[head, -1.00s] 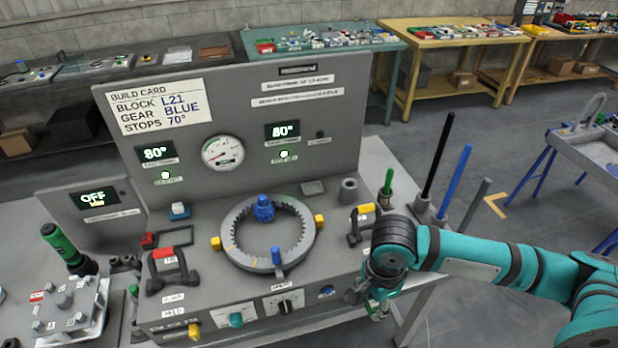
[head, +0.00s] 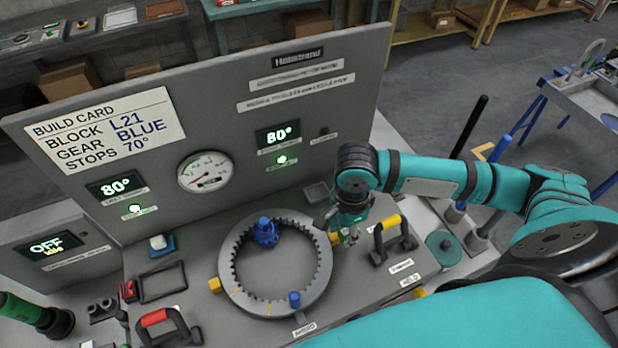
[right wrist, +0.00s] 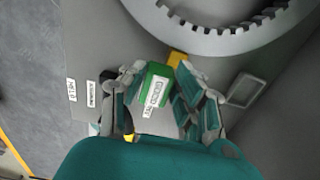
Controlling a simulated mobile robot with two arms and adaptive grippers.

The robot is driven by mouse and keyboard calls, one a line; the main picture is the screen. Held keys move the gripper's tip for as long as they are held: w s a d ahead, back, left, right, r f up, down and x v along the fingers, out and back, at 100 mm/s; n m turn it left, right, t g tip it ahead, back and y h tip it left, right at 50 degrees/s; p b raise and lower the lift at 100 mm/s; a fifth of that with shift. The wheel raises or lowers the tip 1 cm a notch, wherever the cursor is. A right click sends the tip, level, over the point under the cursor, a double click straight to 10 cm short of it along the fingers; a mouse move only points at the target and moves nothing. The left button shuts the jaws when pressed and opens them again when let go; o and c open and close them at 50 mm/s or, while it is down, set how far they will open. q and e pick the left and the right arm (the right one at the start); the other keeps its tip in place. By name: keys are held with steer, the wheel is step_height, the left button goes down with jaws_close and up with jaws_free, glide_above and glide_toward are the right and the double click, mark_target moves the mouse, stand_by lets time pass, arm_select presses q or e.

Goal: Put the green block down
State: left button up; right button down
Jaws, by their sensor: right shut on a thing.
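The green block (right wrist: 157,84) with a white printed label shows in the right wrist view between the fingers of my right gripper (right wrist: 160,92). The gripper is shut on it. In the head view my right gripper (head: 346,236) points down over the grey bench console, just right of the toothed ring (head: 228,262); the block cannot be made out there. A yellow stop (right wrist: 177,60) at the ring's edge is close beside the block in the right wrist view. I cannot tell whether the block touches the console. My left gripper is not in view.
A yellow-topped handle (head: 390,224) stands right of the gripper, and a red-topped handle (head: 156,318) is at the front left. A blue gear (head: 265,232) sits at the ring. The upright panel (head: 340,110) with gauge and displays rises behind. A green-topped round part (head: 443,246) stands at right.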

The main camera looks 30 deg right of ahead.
steer(key=w, duration=0.2)
steer(key=w+r+p, duration=0.1)
steer(key=shift+w+d, duration=0.1)
steer(key=shift+w, duration=0.3)
steer(key=w+p, duration=0.1)
steer(key=w, duration=0.4)
steer(key=shift+d+f, duration=0.1)
steer(key=shift+f, duration=0.05)
steer(key=w, duration=0.2)
steer(key=w+p, duration=0.1)
steer(key=w, duration=0.4)
steer(key=shift+d+f+p, duration=0.25)
steer(key=shift+p, duration=0.05)
step_height(320, 180, down, 3)
steer(key=shift+r+p, duration=0.1)
steer(key=shift+p, duration=0.7)
steer(key=shift+f, duration=0.4)
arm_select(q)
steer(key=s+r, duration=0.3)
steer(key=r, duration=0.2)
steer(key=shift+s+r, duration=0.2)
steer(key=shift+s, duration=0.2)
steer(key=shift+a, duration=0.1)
arm_select(e)
steer(key=shift+f, duration=0.1)
